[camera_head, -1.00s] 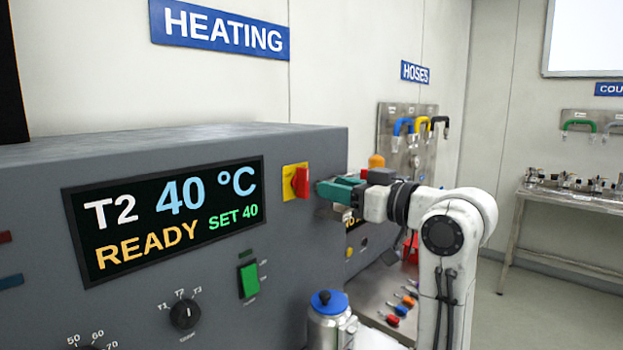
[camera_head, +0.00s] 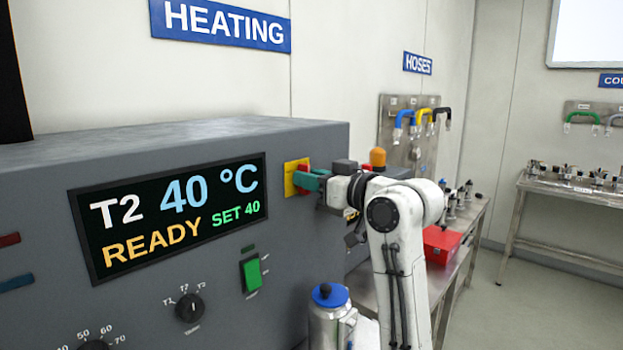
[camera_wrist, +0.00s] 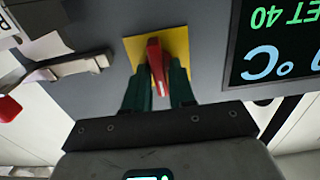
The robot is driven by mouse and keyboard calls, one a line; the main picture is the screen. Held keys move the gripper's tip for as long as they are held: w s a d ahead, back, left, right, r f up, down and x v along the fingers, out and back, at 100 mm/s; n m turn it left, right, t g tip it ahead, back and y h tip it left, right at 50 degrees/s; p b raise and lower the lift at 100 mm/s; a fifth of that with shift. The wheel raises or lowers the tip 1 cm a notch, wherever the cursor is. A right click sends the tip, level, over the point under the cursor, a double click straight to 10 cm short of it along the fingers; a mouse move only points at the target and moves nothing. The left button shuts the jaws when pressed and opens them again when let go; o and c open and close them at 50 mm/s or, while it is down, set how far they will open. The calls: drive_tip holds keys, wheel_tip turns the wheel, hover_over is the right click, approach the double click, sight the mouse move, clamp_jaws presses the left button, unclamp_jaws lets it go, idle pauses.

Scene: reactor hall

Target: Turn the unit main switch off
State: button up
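The main switch is a red handle on a yellow plate (camera_head: 291,180), on the right end of the grey heating unit's front. In the wrist view the red handle (camera_wrist: 156,64) stands over the yellow plate (camera_wrist: 181,44). My gripper (camera_head: 308,181) is at the switch and hides most of the handle in the head view. In the wrist view my gripper's two green fingers (camera_wrist: 162,82) are on either side of the handle, with a narrow gap showing. Firm contact cannot be made out.
The unit's display (camera_head: 170,216) reads T2 40 °C, READY, SET 40. Below it are a green rocker switch (camera_head: 251,274) and a black selector knob (camera_head: 189,307). A blue-lidded flask (camera_head: 329,312) stands in front. A red box (camera_head: 441,244) sits on a bench to the right.

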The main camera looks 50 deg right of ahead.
clamp_jaws()
drive_tip(key=shift+f+n+b, duration=0.1)
drive_tip(key=shift+n+b, duration=0.2)
drive_tip(key=shift+a+f+n+b, duration=0.1)
drive_tip(key=shift+n+b, duration=2)
drive_tip(key=shift+n, duration=0.75)
drive_tip(key=shift+a+f+n+b, duration=0.1)
drive_tip(key=shift+f+n+b, duration=0.05)
drive_tip(key=shift+n+b, duration=2.35)
drive_tip(key=shift+a+f+n+b, duration=0.1)
drive_tip(key=shift+n+b, duration=1.55)
drive_tip(key=shift+n, duration=1.6)
drive_tip(key=shift+o, duration=1.6)
unclamp_jaws()
drive_tip(key=shift+r, duration=0.1)
